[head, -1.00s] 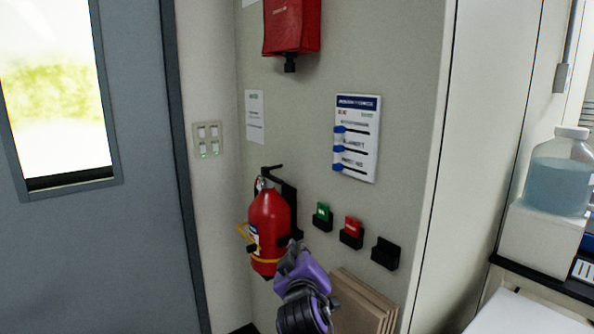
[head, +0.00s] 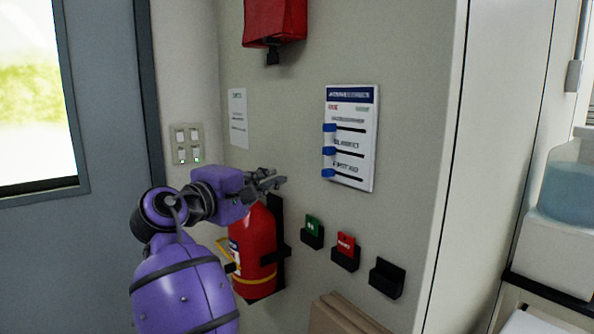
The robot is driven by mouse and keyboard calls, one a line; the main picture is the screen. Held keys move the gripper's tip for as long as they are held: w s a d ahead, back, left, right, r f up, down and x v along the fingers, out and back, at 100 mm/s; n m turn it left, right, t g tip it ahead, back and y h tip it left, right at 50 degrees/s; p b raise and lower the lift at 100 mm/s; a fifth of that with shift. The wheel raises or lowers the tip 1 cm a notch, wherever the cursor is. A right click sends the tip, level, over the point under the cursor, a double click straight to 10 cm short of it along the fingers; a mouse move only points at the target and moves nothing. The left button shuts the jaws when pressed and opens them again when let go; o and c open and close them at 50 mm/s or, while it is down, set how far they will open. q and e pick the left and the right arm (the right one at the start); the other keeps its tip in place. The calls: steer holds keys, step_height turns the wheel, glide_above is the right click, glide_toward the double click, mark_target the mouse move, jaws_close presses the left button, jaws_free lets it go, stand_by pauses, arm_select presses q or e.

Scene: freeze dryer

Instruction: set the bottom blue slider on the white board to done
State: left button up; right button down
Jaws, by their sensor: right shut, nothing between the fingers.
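The white board (head: 362,109) hangs on the grey wall panel, right of centre in the head view. Three blue sliders sit at the left ends of their dark slots. The bottom blue slider (head: 328,173) is at the left end of the lowest slot, and the middle slider (head: 328,151) and top slider (head: 329,128) are above it. My right gripper (head: 279,182) is purple and grey, with its fingers shut and empty. It is left of the board, roughly level with the bottom slider and apart from it. My left gripper is not in view.
A red fire extinguisher (head: 254,248) hangs behind and below my right gripper. Black holders below the board carry a green card (head: 313,224) and a red card (head: 346,243); a third holder (head: 386,278) looks empty.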

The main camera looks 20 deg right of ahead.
mark_target(328, 173)
steer(key=p+x, duration=0.1)
steer(key=x, duration=0.9)
steer(key=s, duration=0.2)
steer(key=s+d, duration=0.1)
steer(key=shift+s+d+p, duration=0.1)
steer(key=shift+s+p, duration=0.25)
steer(key=shift+p, duration=0.05)
steer(key=shift+s, duration=0.1)
